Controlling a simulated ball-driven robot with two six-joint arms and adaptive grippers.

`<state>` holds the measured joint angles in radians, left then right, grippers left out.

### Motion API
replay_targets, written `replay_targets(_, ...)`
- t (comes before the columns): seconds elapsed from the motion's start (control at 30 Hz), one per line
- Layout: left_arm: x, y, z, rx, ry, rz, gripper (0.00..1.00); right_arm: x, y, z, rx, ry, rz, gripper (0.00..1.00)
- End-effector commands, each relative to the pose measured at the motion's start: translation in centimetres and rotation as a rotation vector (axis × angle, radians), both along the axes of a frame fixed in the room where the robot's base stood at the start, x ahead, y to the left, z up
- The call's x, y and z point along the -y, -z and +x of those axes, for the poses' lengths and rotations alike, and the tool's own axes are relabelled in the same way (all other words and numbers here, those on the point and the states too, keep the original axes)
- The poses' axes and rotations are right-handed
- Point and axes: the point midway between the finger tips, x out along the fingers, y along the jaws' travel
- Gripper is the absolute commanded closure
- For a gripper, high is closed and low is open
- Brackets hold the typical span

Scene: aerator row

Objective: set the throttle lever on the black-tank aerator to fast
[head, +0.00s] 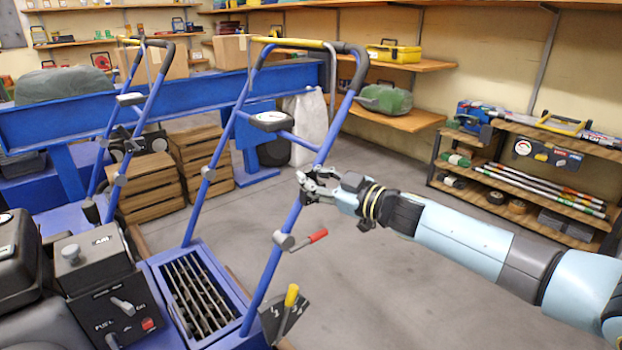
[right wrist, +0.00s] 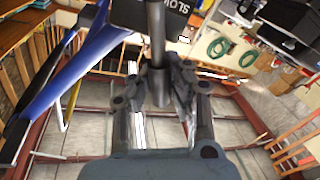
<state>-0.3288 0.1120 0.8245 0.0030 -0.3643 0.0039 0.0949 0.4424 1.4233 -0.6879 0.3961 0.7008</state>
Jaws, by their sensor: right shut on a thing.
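The near aerator has a blue tube handle (head: 337,122) with a yellow and black top bar. A black tank-like body (head: 18,240) shows at the lower left. My right gripper (head: 304,187) is at the handle's right leg. In the right wrist view my right gripper (right wrist: 168,85) is shut on a dark grey lever rod (right wrist: 156,35), which passes between its fingers. A black plate marked SLOW (right wrist: 177,8) lies beyond the rod. The gripper hides the lever in the head view. The lever's setting cannot be read. My left gripper is not in view.
A red-handled lever (head: 316,237) and a yellow-handled lever (head: 291,297) stick out low on the same handle leg. A second blue handle (head: 140,105) stands to the left, near wooden crates (head: 201,160). A tool shelf (head: 530,170) stands right; floor between is clear.

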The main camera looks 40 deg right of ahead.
Motion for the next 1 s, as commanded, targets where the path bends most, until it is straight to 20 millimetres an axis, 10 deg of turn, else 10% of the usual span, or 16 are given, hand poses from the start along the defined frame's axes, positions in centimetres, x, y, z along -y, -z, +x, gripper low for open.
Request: replay_targets(1.0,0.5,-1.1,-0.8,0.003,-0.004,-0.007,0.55,4.1,0.3,0.1,-0.064,0.003,0.709,1.0)
